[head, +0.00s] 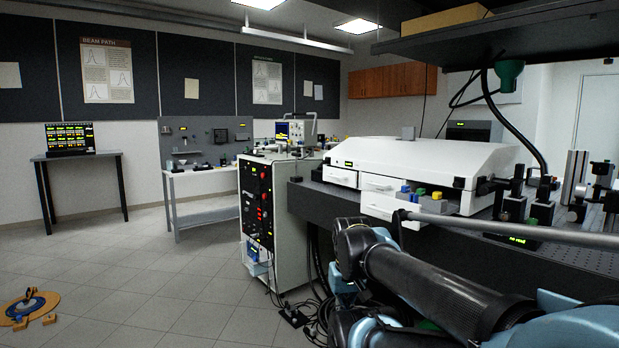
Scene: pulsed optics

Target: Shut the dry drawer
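A long white housing (440,155) stands on the dark optical table and has small white drawers in its near side. A lower drawer (381,205) stands pulled out toward me, with small blue, yellow and green pieces (421,192) at its top. Two other drawer fronts, a left one (340,176) and a middle one (378,183), sit close to the housing. No label that I can read tells which is the dry drawer. My black and blue arm crosses the lower right, below the open drawer. I cannot make out my gripper.
A grey rail (520,229) runs along the table's near edge. Optical posts (515,190) stand at the right, under a dark overhead shelf (500,30). A rack (262,215) with cables at its foot stands left of the table. The floor (130,270) at left is mostly clear.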

